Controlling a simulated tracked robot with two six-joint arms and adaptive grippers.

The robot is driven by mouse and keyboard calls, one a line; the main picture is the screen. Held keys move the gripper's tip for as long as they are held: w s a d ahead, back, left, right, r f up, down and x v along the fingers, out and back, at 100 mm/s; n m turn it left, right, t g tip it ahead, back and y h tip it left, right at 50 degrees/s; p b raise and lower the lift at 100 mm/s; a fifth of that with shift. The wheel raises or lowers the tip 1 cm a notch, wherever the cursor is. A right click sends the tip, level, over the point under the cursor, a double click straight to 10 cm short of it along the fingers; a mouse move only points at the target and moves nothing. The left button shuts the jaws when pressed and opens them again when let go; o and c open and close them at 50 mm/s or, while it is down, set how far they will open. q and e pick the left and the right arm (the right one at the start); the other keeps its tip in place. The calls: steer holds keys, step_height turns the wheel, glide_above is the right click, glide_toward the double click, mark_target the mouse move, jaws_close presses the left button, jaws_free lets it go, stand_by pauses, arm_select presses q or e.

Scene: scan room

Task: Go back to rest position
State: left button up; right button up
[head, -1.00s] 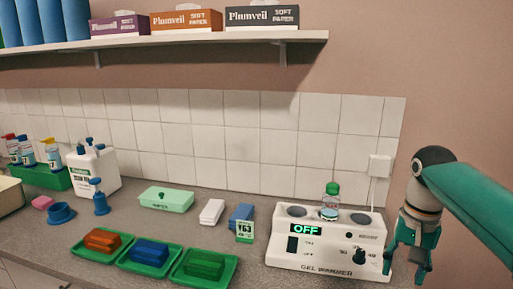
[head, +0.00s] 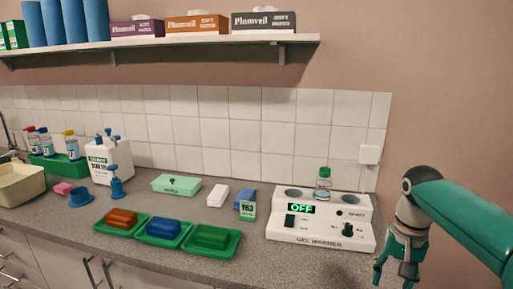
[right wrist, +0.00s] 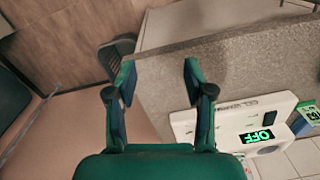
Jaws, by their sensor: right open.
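My right gripper (head: 398,272) is at the right of the head view, in front of the counter's right end and to the right of the gel warmer (head: 320,232). In the right wrist view my right gripper (right wrist: 156,82) has its two fingers apart with nothing between them. The gel warmer shows a green OFF display and also appears at the lower right of the wrist view (right wrist: 225,118). A small bottle with a green cap (head: 323,184) stands upright in one of its wells. My left gripper is not in either view.
A shelf (head: 150,42) with tissue boxes hangs above. Floor (right wrist: 60,95) shows beyond the counter edge.

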steer(key=s+a+f+n+y, duration=0.1)
steer(key=a+f, duration=0.4)
steer(key=f, duration=0.8)
steer(key=s+a+f+n+y, duration=0.15)
steer(key=a+f, duration=0.35)
steer(key=f, duration=0.8)
steer(key=s+a+f, duration=0.3)
steer(key=s+f, duration=0.4)
steer(key=s, duration=0.2)
steer(key=s+a+f+y, duration=0.1)
steer(key=s+a+f, duration=0.2)
steer(key=s+f, duration=0.3)
steer(key=s, duration=0.4)
steer(key=shift+a+f+t, duration=0.15)
steer(key=shift+f+t, duration=0.15)
steer(key=shift+f, duration=0.1)
